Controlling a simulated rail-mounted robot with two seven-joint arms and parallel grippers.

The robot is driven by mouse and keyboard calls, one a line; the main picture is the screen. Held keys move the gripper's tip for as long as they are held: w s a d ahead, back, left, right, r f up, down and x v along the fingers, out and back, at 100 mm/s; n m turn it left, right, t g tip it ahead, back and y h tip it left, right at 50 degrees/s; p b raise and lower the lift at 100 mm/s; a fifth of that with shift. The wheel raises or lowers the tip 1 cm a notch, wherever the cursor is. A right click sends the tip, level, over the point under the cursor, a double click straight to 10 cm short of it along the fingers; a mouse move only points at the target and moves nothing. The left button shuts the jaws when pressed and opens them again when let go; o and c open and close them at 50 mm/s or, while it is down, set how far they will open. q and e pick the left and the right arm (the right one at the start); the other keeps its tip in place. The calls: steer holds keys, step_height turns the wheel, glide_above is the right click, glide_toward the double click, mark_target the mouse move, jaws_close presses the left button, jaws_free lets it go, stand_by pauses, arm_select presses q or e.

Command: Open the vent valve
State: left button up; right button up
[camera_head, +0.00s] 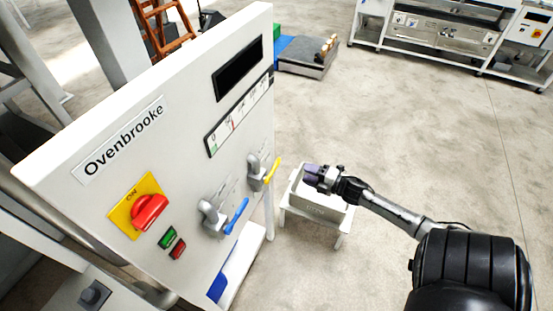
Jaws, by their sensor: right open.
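The white Enbrooke-style panel reading "Ovenbrooke" (124,139) fills the left half of the view. Two grey valves stick out from its lower right. One has a blue lever (237,216), the other, farther right, a yellow lever (272,174). Both levers slant up to the right. The small labels are unreadable, so I cannot tell which is the vent valve. My right gripper (311,176) is open and appears empty, right of the yellow lever and apart from it. Its dark purplish fingers point left toward the panel. My left gripper is out of view.
A red rotary switch (150,212) on a yellow plate, green and red buttons (172,242) and a dark display (239,68) are on the panel. A white bin on a stand (318,207) is below my right gripper. Open floor lies to the right.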

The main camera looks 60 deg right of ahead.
mark_target(278, 165)
steer(key=w+a, duration=0.1)
steer(key=w, duration=0.3)
steer(key=w+n+y, duration=0.1)
steer(key=w, duration=0.4)
steer(key=w+a+r+n, duration=0.1)
steer(key=w, duration=0.3)
steer(key=shift+w+a+t, duration=0.3)
steer(key=shift+w, duration=0.05)
jaws_close()
